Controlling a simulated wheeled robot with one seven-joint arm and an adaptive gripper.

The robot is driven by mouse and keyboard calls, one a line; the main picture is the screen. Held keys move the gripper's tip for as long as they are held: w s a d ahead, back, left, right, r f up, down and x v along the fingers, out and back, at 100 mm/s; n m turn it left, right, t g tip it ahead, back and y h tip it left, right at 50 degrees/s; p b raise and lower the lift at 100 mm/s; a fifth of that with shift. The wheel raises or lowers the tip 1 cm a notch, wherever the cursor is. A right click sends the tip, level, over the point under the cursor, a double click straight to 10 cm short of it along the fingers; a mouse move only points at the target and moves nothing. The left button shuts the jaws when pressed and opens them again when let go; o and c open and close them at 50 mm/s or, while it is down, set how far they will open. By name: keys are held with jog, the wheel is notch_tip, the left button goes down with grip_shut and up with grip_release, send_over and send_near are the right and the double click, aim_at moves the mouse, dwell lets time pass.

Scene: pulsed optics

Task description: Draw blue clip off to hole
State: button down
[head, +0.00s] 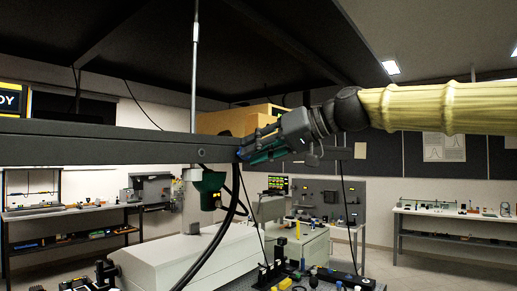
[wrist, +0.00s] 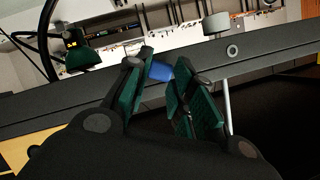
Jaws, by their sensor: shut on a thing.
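The blue clip (wrist: 160,71) shows in the wrist view between the green finger pads, at the dark grey beam. My gripper (wrist: 157,80) is shut on it; the pads hide part of its sides. I cannot tell whether the clip still touches the beam. A round hole with a light rim (wrist: 232,50) is in the beam face (wrist: 285,52), to the right of the clip. In the head view my gripper (head: 247,153) reaches from the right to the beam's right end (head: 100,147), and the clip is hardly visible there.
A black cable (head: 235,195) hangs below the beam near my gripper. A green-and-dark device (head: 207,182) hangs under the beam. A white housing (head: 180,258) and an optics table with small parts (head: 300,275) lie below. Benches (head: 455,213) line the back.

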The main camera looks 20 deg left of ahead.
dwell(0.4)
jog(key=shift+w+a, duration=0.1)
jog(key=shift+a, duration=0.2)
jog(key=c, duration=1.1)
grip_release()
jog(key=shift+c, duration=0.2)
jog(key=shift+d, duration=0.15)
jog(key=s+f+v, duration=0.1)
jog(key=v, duration=1.5)
jog(key=shift+f, duration=0.1)
